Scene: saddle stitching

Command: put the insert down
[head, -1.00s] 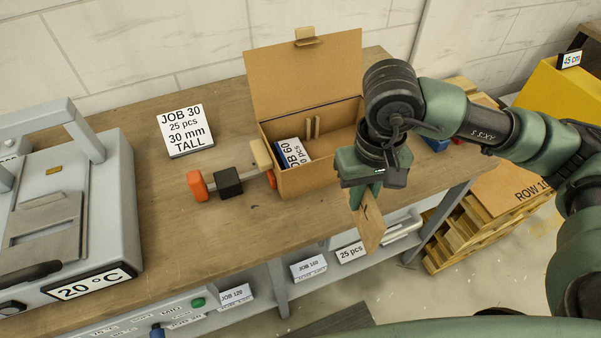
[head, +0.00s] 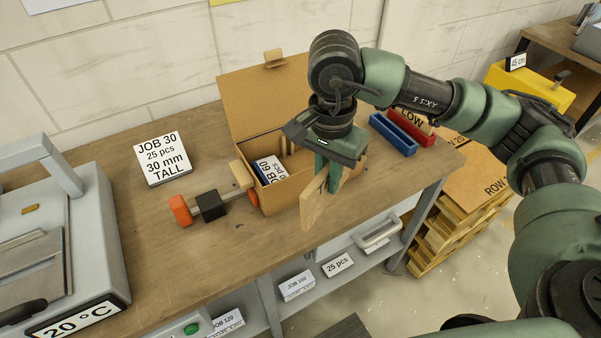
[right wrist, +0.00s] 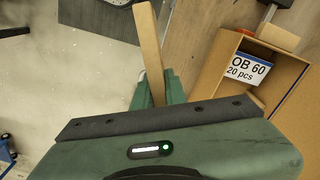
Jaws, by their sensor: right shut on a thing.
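My right gripper (head: 328,178) is shut on the insert, a flat tan board (head: 315,208), and holds it tilted, in front of the open cardboard box's right part. The insert also shows in the right wrist view (right wrist: 149,48), sticking out past the green fingers (right wrist: 160,88). The cardboard box (head: 284,198) stands on the bench with its lid up. Inside it are a white-labelled JOB 60 pack (head: 270,170) and thin tan upright pieces (head: 287,147). My arm hides the box's right side. My left gripper is not in view.
A grey machine (head: 95,220) stands at left. Bare bench lies in front of the box.

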